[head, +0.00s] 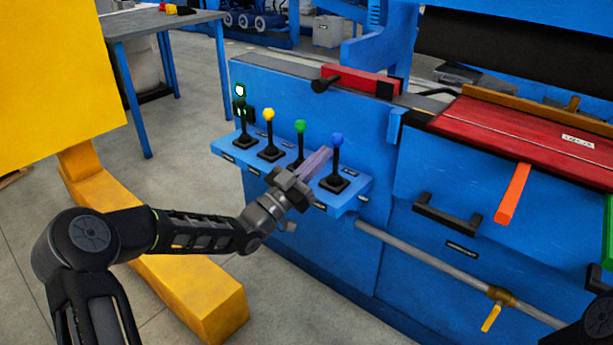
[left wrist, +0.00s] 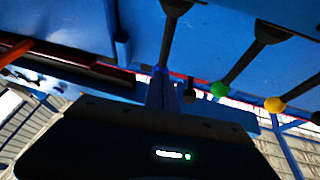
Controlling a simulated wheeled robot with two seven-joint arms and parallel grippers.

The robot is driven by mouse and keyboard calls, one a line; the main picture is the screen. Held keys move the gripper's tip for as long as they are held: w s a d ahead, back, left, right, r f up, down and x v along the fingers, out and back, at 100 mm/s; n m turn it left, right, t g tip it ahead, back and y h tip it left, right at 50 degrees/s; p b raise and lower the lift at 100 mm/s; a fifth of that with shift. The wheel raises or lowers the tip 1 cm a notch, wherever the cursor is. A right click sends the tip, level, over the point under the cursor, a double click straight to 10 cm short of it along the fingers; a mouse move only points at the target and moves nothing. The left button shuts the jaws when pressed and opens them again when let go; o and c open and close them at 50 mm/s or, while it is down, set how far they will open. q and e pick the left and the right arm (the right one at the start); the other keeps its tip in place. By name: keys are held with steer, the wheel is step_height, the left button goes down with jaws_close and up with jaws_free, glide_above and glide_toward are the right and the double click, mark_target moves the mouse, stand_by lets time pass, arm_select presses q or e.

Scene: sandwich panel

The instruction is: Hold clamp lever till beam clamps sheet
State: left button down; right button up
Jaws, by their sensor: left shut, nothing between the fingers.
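A row of levers stands on a light blue shelf (head: 235,153) on the blue machine's side. Which one is the clamp lever I cannot tell. My left gripper (head: 321,155) is shut and empty, its fingers just left of the blue-knobbed lever; contact is unclear. In the left wrist view the shut fingers (left wrist: 162,92) point towards a lever shaft (left wrist: 170,35), with green (left wrist: 218,90) and yellow (left wrist: 275,104) knobs to the right. My right gripper is not visible.
A red surface (head: 500,125) lies on the machine at the right, under a dark beam (head: 520,55). An orange handle (head: 512,194), a black handle (head: 445,217) and a grey pipe (head: 430,258) are on the front. A yellow post base (head: 185,285) stands on the floor at left.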

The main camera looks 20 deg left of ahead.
arm_select(q)
steer(key=shift+w+d+r, duration=0.25)
steer(key=shift+w+d, duration=0.05)
steer(key=shift+w, duration=0.15)
